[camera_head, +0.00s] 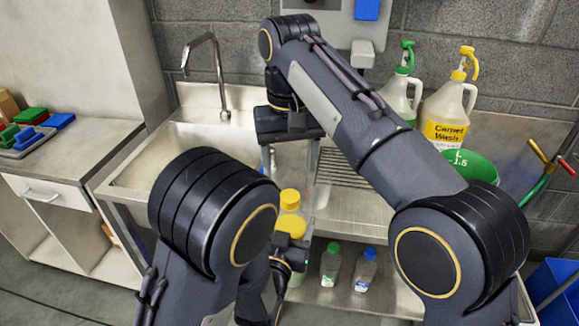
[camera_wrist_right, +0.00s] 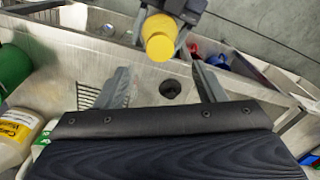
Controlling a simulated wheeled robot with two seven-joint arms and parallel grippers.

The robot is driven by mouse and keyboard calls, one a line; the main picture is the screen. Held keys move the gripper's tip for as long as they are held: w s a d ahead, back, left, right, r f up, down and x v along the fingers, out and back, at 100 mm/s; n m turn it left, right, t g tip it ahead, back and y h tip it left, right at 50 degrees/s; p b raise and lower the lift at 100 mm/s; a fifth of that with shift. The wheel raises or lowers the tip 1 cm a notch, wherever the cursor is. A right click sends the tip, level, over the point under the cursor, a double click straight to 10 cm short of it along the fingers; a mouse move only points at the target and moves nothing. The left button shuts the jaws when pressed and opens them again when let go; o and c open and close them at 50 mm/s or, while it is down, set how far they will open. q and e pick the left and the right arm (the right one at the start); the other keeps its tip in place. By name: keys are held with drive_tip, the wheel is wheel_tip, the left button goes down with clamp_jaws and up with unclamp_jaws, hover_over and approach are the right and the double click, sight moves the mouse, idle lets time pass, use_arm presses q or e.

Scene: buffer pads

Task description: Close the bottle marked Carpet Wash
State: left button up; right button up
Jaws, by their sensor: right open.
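A large jug (camera_head: 446,115) with a yellow trigger top and a yellow label reading Carpet Wash stands at the back right; its label shows in the right wrist view (camera_wrist_right: 17,128). A smaller bottle (camera_head: 292,222) with a yellow cap (camera_head: 290,199) is held upright by my left gripper (camera_head: 289,243), whose fingers are largely hidden by my arm. No wording on it is readable. My right gripper (camera_head: 289,158) points down above this bottle, open and empty. In the right wrist view, the yellow cap (camera_wrist_right: 159,40) lies beyond the open fingertips, apart from them.
A sink (camera_head: 140,175) with a tap (camera_head: 205,60) is behind on the left. A green-topped jug (camera_head: 400,90) and green bucket (camera_head: 475,165) stand right. Green-capped (camera_head: 330,265) and blue-capped (camera_head: 365,270) bottles stand on the lower shelf.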

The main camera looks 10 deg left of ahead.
drive_tip(key=shift+d, duration=0.1)
idle(0.4)
drive_tip(key=shift+w+d+r, duration=0.1)
drive_tip(key=shift+d, duration=0.25)
drive_tip(key=s+d+f+m+t+y, duration=0.1)
drive_tip(key=s+d+y, duration=0.15)
drive_tip(key=d, duration=0.85)
drive_tip(key=s+d+f+m+y, duration=0.1)
drive_tip(key=s+d+m, duration=0.15)
drive_tip(key=d, duration=0.85)
drive_tip(key=s+d+f+m+t, duration=0.1)
drive_tip(key=s+d+f+t, duration=0.1)
drive_tip(key=s+f, duration=0.5)
drive_tip(key=s+d+f+m+t, duration=0.2)
drive_tip(key=s+d+f, duration=0.3)
drive_tip(key=s, duration=0.5)
drive_tip(key=shift+f+t, duration=0.4)
drive_tip(key=shift+f, duration=0.5)
